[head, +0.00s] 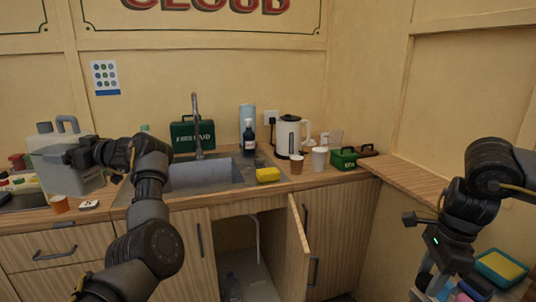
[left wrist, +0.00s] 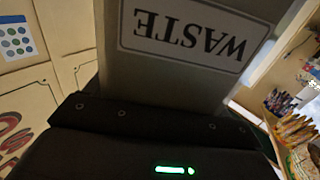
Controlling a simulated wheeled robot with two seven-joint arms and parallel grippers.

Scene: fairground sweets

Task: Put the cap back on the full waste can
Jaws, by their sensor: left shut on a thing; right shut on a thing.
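The grey waste can (head: 85,181) stands on the counter at the far left of the head view, beside the sink. It has a handle on top. Its label reads WASTE, upside down, in the left wrist view (left wrist: 190,35). My left gripper (head: 72,156) is shut on the can at its upper part. My right gripper (head: 480,286) is at the lower right, low and away from the can. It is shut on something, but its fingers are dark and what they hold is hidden. I cannot make out the cap in either view.
An orange cup (head: 59,204) and a small white item (head: 89,205) are in front of the can. The sink (head: 198,174) and its tall tap (head: 196,125) are to the right. A cupboard door (head: 297,248) hangs open below. A yellow sponge (head: 268,175) lies by the sink.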

